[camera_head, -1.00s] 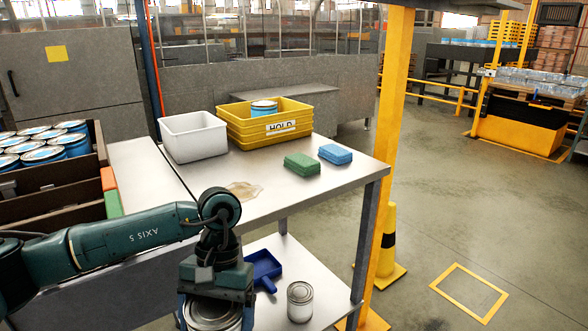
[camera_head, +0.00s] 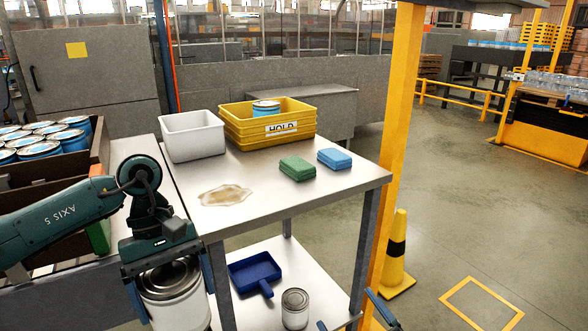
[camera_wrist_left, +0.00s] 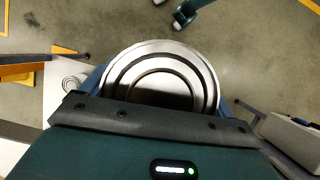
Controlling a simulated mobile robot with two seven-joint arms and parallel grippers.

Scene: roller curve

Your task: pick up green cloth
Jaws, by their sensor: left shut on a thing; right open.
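The green cloth (camera_head: 297,168) is a small folded block lying on the metal table (camera_head: 300,205), beside a similar blue cloth (camera_head: 334,158). My left gripper (camera_head: 166,283) is shut around a large white can (camera_head: 180,308) with a silver lid, left of the table's near corner and well away from the green cloth. The can's lid also fills the middle of the left wrist view (camera_wrist_left: 160,75). My right gripper (camera_head: 350,315) shows only its blue fingertips at the bottom edge, apart and empty, below the tabletop and far from the cloth.
A brown spill (camera_head: 225,195) lies on the table's left part. A white bin (camera_head: 193,138) and a yellow HOLD crate (camera_head: 245,135) stand behind. The lower shelf holds a blue dustpan (camera_head: 254,270) and a small can (camera_head: 295,308). A yellow post (camera_head: 398,120) rises at the right.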

